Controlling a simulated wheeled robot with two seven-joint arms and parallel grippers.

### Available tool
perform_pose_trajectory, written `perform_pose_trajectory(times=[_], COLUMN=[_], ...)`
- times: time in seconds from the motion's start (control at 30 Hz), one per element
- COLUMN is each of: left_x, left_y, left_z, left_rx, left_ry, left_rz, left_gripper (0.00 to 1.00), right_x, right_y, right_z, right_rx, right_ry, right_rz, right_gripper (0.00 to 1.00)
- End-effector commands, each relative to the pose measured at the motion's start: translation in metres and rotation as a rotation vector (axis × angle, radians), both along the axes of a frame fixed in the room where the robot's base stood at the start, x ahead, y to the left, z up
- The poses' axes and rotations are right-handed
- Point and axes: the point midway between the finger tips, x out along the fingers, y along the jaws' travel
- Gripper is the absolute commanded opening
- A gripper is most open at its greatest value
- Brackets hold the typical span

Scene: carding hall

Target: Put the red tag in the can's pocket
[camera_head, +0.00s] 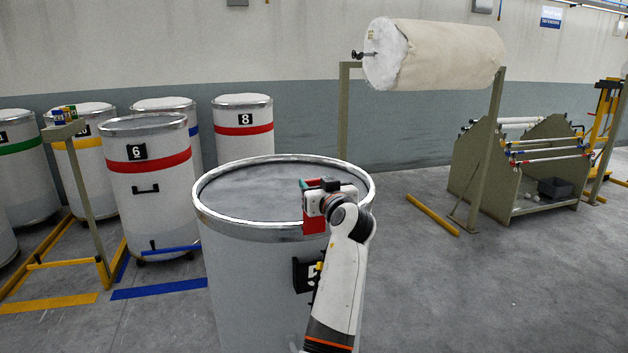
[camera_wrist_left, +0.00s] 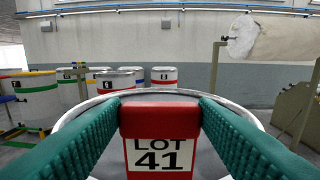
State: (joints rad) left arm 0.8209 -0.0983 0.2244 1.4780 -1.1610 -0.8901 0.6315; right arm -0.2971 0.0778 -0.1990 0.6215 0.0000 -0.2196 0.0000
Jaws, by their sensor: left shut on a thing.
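The red tag (camera_head: 314,222) is upright in my left gripper (camera_head: 306,198), over the near right part of the open top of the large grey can (camera_head: 250,290). In the left wrist view the tag (camera_wrist_left: 160,107) shows a white label reading LOT 41, between the green fingers of the gripper (camera_wrist_left: 160,120), which are shut on it. The can's rim (camera_wrist_left: 70,120) curves behind it there. My right gripper is not in view.
Banded cans, including number 6 (camera_head: 148,185) and number 8 (camera_head: 243,140), stand at the back left beside a post stand (camera_head: 88,195). A large cream roll (camera_head: 450,52) rests on a frame behind. A green rack (camera_head: 475,165) is at right. Right-hand floor is mostly clear.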

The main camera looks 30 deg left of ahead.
Motion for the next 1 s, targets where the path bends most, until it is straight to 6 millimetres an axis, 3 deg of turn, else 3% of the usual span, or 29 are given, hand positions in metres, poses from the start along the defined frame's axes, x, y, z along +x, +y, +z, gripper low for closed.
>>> perform_pose_trajectory(times=[0.1, 0.37, 1.0], left_x=[0.001, 0.001, 0.001], left_y=[0.002, 0.002, 0.001], left_z=[0.005, -0.006, -0.057], left_rx=[0.0, 0.001, 0.002], left_ry=[0.0, 0.0, 0.001], left_rz=[0.011, 0.011, 0.009], left_gripper=[0.2, 0.2, 0.2], right_x=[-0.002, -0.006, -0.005], right_y=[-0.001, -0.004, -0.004], right_z=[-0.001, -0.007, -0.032], right_rx=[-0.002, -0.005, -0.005], right_ry=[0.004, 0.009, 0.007], right_rz=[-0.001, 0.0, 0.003], right_gripper=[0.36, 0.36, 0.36])
